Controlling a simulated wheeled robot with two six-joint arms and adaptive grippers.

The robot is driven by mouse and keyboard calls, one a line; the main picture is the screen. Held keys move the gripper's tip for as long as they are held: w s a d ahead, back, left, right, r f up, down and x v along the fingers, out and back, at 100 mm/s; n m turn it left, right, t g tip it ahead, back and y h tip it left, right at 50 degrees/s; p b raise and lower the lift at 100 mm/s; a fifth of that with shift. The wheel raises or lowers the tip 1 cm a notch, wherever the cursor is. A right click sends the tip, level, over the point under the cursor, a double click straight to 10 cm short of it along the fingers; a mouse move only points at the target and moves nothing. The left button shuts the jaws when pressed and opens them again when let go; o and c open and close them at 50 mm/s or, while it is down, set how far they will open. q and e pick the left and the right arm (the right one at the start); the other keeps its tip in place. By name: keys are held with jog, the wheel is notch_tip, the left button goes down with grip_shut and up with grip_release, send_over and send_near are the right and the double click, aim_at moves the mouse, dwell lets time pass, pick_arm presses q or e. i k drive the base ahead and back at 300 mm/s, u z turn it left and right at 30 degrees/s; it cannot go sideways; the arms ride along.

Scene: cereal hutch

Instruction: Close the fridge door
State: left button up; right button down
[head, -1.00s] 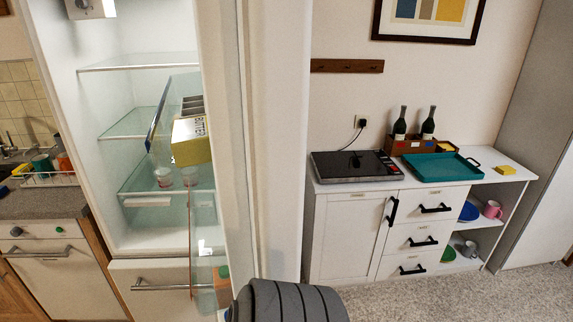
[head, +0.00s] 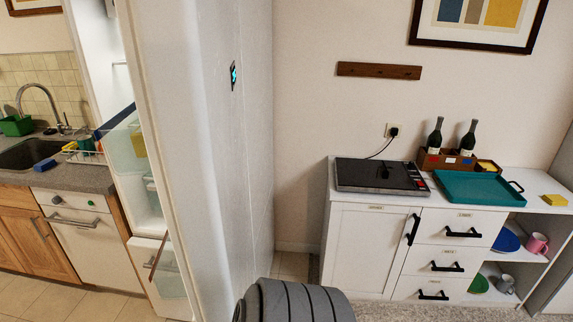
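The fridge door (head: 215,150) stands open and is seen nearly edge-on to its white outer face, with a small dark display (head: 233,75) on it. Its shelved inner side faces left. The fridge interior (head: 97,75) shows only as a narrow strip left of the door, and most of it is hidden. A dark grey ribbed part of my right arm is at the bottom centre, in front of the door's lower part. Neither gripper shows, so I cannot tell whether one touches the door.
A white cabinet (head: 366,250) stands to the right, carrying a hotplate (head: 380,175), a teal tray (head: 478,188) and two bottles. The sink counter (head: 85,178) is at the left. Some floor (head: 30,290) is clear at lower left.

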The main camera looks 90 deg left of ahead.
aim_at(184, 58)
jog(key=i, duration=0.55)
jog(key=u, duration=3.65)
jog(key=i, duration=0.5)
